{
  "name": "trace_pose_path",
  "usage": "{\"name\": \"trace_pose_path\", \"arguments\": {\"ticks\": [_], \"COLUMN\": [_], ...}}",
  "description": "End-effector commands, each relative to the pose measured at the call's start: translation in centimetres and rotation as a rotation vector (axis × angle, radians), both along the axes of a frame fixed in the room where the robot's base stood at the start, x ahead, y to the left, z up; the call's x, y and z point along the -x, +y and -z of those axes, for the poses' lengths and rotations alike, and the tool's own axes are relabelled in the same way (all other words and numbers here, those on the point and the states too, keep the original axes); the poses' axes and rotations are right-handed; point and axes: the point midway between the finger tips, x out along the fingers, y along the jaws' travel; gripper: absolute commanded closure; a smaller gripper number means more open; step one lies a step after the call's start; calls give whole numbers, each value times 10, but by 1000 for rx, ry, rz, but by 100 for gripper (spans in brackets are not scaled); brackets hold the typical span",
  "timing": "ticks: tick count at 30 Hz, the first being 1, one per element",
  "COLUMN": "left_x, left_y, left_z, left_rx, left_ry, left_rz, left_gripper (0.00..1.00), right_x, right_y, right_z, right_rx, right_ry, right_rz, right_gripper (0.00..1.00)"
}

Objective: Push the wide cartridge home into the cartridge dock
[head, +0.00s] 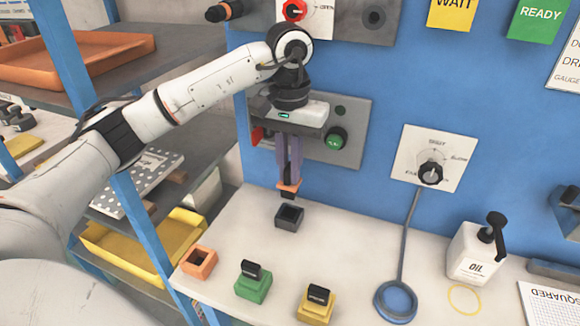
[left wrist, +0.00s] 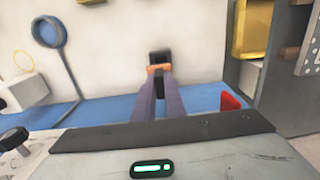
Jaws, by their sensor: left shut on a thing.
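My left gripper (head: 289,183) points straight down, its two purple fingers shut on a small dark cartridge (head: 288,195) with orange at the grip. I take this for the wide cartridge. It is upright just above a dark grey square block with an open top (head: 289,216), which looks like the cartridge dock. A small gap seems to show between them, but I cannot tell the exact alignment. In the left wrist view the fingers (left wrist: 159,72) close on the orange part, with a dark shape (left wrist: 160,55) beyond. My right gripper is not in view.
An empty orange block (head: 198,262), a green block (head: 253,287) and a yellow block (head: 316,310), the latter two with black tops, stand along the front. Behind the gripper is a wall panel with a green knob (head: 336,138). An oil bottle (head: 474,252) stands right.

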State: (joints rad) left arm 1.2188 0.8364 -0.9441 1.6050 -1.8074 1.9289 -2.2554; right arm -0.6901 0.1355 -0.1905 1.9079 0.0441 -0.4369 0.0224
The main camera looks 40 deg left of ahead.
Motion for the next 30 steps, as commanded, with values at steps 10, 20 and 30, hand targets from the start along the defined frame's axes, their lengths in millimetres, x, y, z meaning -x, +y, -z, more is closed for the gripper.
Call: {"name": "trace_pose_path", "arguments": {"ticks": [10,20,30], "left_x": [-1,0,0], "left_y": [2,1,0], "left_z": [28,47,46], "left_rx": [1,1,0], "left_ry": [-1,-1,0], "left_rz": [-5,-1,-1], "left_gripper": [100,100,100], "right_x": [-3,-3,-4], "right_y": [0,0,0], "right_z": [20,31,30], "right_rx": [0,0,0], "right_ry": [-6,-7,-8], "right_rz": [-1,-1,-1], "right_gripper": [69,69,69]}}
